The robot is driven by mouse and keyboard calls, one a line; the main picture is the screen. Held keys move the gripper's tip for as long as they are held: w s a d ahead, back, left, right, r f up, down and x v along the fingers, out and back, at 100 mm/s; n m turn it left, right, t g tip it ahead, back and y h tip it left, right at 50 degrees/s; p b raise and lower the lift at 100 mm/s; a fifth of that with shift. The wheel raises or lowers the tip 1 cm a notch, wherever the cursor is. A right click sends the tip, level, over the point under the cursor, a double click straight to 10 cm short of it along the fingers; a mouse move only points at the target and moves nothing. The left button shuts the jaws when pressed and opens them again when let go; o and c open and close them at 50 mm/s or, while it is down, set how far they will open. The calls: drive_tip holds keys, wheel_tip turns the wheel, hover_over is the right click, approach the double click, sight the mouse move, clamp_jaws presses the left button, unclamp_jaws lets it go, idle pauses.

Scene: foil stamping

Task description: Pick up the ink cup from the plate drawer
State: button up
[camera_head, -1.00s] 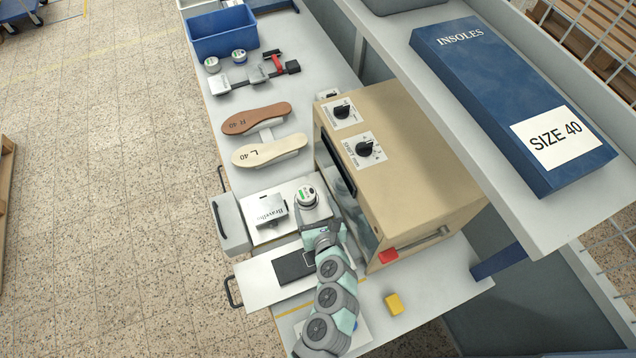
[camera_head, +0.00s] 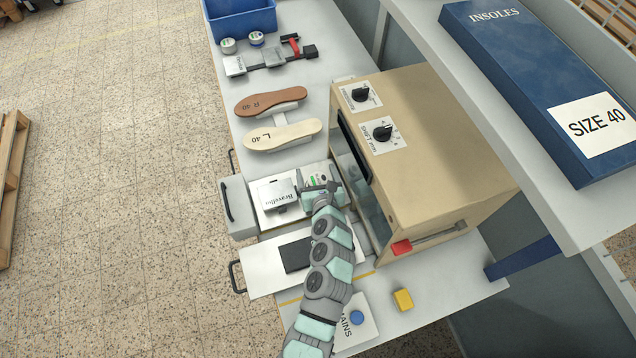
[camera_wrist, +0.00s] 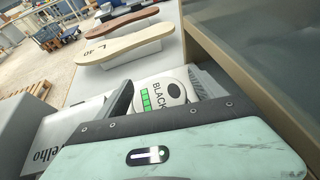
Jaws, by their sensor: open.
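The ink cup (camera_head: 311,181) sits on the right part of the pulled-out plate drawer (camera_head: 238,208), mostly covered by my gripper in the head view. In the wrist view the ink cup (camera_wrist: 160,92) shows a white lid with a green label and the word BLACK. My gripper (camera_head: 322,184) is open over the cup. In the wrist view the jaws of my gripper (camera_wrist: 165,84) stand on the left and right of the cup. Whether they touch it I cannot tell. A metal plate block marked Bravelho (camera_head: 280,195) lies left of the cup on the drawer.
The beige machine (camera_head: 425,150) stands close on the right. A lower white tray (camera_head: 262,272) with a black pad lies in front. Two insoles (camera_head: 283,136) lie behind the drawer. A yellow block (camera_head: 403,299) sits at the front right. The insoles box (camera_head: 530,80) is on the shelf above.

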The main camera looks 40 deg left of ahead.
drive_tip(key=shift+c, duration=0.6)
drive_tip(key=c, duration=1.5)
drive_tip(key=shift+c, duration=0.5)
drive_tip(key=shift+r, duration=0.1)
